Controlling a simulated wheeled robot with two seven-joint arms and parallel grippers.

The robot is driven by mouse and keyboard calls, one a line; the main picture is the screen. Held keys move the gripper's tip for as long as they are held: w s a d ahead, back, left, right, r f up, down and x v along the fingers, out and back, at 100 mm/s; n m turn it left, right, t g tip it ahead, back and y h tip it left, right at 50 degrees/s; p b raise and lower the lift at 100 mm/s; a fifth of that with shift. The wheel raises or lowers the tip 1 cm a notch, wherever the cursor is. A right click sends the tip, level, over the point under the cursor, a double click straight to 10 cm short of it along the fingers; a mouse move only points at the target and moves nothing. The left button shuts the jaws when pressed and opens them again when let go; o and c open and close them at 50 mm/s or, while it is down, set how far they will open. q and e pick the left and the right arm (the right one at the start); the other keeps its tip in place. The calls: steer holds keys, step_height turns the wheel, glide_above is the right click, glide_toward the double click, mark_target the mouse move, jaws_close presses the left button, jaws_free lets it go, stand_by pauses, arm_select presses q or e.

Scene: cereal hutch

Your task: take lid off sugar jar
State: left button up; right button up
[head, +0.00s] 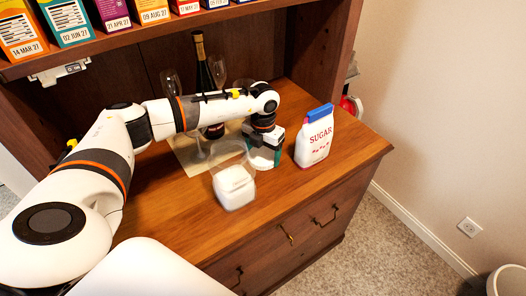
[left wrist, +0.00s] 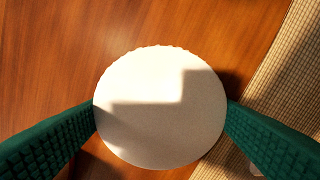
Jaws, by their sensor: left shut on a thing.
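The sugar jar (head: 234,187) is a clear container with white sugar in it, standing on the wooden counter. Its top looks uncovered. My left gripper (head: 264,147) points down just behind and to the right of the jar. It is shut on the white round lid (left wrist: 160,108), which shows between the green fingers in the left wrist view. In the head view the lid (head: 261,160) is partly hidden by the gripper. I cannot tell whether the lid touches the counter. My right gripper is not in view.
A sugar bag (head: 314,140) with a blue top stands right of the gripper. A dark bottle (head: 204,72) and several glasses stand behind my arm on a woven mat (left wrist: 285,85). Cereal boxes (head: 66,20) line the shelf above. The counter's front right (head: 300,190) is clear.

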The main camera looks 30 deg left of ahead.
arm_select(q)
steer(key=o, duration=0.8)
steer(key=shift+f, duration=0.1)
